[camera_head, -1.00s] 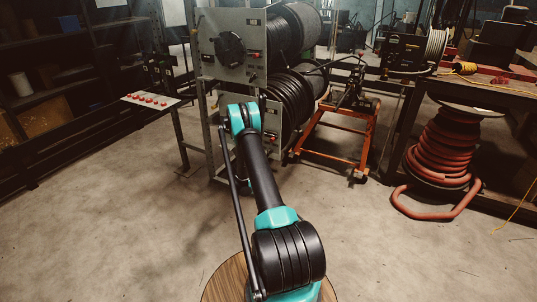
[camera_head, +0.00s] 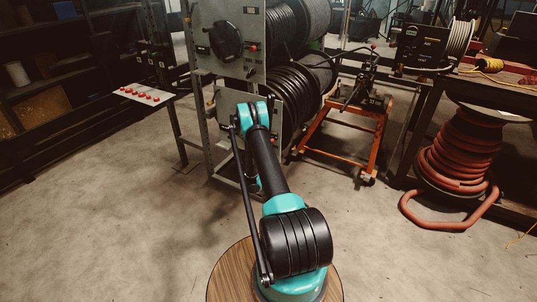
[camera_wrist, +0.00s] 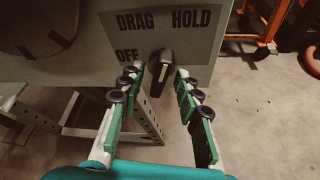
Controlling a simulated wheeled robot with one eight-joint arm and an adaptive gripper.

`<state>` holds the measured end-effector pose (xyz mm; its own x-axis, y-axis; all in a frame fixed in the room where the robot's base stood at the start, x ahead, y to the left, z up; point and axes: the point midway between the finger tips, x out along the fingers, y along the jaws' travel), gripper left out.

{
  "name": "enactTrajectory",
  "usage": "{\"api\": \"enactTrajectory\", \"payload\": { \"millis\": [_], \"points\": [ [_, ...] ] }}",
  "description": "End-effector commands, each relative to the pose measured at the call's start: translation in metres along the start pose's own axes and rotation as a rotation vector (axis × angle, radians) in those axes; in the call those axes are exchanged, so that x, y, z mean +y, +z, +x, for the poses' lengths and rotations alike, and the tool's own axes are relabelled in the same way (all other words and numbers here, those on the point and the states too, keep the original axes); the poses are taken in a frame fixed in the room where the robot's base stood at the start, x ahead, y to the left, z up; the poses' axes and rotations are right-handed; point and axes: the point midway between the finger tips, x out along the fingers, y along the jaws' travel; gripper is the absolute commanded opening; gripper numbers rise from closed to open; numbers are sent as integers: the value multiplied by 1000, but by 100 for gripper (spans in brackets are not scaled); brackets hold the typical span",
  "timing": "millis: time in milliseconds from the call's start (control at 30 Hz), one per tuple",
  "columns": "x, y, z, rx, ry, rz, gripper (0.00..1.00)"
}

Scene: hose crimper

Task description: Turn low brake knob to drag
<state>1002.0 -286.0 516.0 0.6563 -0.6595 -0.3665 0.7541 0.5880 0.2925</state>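The low brake knob (camera_wrist: 162,72) is a black bar-shaped knob with a pale line, on a grey panel in the wrist view. Its bar stands nearly upright, leaning slightly right at the top. The printed label (camera_wrist: 165,22) reads DRAG at upper left, HOLD at upper right and OFF to the left. My gripper (camera_wrist: 160,78) is open, with a green-padded finger on each side of the knob and visible gaps between. In the head view my arm hides the gripper and the knob; part of the lower grey panel (camera_head: 231,103) shows behind it.
A large dark round part (camera_wrist: 40,22) is at the wrist view's upper left. In the head view, the upper panel (camera_head: 250,22), hose reels (camera_head: 298,92), red-button stand (camera_head: 145,94) and orange cart (camera_head: 340,158) surround the work area. Bare floor lies in front.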

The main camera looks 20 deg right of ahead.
Motion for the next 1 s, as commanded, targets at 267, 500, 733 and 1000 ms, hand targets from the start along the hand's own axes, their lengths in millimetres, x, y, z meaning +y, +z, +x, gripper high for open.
{"api": "enactTrajectory", "payload": {
  "millis": [267,500,733,1000],
  "points": [
    [0,-1,0,0,0,0,34],
    [0,-1,0,0,0,0,6],
    [1,-1,0,-1,-23,-54,0],
    [2,-1,0,1,-101,-245,0]
  ]
}}
